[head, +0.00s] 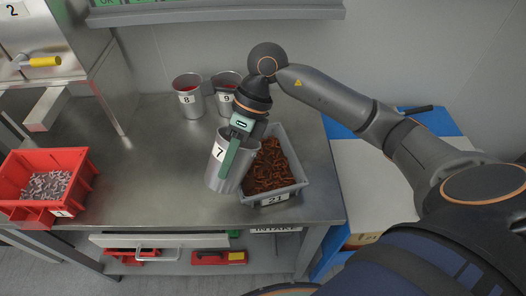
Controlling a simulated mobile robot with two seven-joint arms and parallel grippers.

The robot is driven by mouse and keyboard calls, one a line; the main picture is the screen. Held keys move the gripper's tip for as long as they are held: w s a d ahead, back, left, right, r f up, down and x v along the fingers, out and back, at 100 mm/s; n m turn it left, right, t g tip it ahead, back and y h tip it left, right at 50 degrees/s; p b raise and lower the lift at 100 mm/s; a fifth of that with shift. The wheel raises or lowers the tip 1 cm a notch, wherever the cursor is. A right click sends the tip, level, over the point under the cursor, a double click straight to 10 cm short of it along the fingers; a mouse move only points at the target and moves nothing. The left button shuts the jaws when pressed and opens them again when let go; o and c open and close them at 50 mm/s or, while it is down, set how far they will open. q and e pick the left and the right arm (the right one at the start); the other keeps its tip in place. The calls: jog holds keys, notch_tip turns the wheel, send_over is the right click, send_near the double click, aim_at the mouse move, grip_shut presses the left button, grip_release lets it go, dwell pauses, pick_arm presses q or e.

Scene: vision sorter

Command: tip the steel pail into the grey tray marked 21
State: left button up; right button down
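The steel pail (214,172), labelled 7, is at the middle of the metal table, just left of the grey tray. My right gripper (231,158) is at the pail from above, one green finger lying along its near side. It appears shut on the pail; the other finger is hidden. The pail leans slightly in the picture, and its mouth is mostly hidden by the gripper. I cannot tell whether its base touches the table. The grey tray (296,170), marked 21, holds many rusty orange-brown pieces. My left gripper is not in view.
Two more pails, marked 8 (191,104) and 9 (222,105), stand behind. A red bin (84,182) marked 1, holding small metal parts, is at the left front, near a steel machine (40,50). The table (140,165) is clear between the bin and the pail.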

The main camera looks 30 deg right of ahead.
aim_at(244, 155)
jog(key=shift+w+d+f+y+b, duration=0.1)
jog(key=shift+w+d+y+b, duration=0.05)
jog(key=shift+d+y+b, duration=0.45)
jog(key=shift+d+f+g+y+b, duration=0.1)
jog(key=shift+d+g+y+b, duration=0.2)
jog(key=shift+g+y+b, duration=0.7)
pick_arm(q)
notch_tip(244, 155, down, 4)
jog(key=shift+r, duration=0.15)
pick_arm(e)
jog(key=shift+w+d+t+y, duration=0.15)
jog(key=shift+t+y, duration=0.35)
jog(key=shift+y, duration=0.1)
pick_arm(q)
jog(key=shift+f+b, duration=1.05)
jog(key=shift+b, duration=0.1)
pick_arm(e)
jog(key=shift+d+f+y, duration=0.1)
jog(key=shift+d+y, duration=0.15)
jog(key=shift+y, duration=0.55)
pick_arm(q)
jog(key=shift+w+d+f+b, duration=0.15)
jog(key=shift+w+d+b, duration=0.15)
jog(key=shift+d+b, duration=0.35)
pick_arm(e)
jog(key=shift+w+d+f+g+y, duration=0.1)
jog(key=shift+d+g+y, duration=0.2)
jog(key=shift+y, duration=0.1)
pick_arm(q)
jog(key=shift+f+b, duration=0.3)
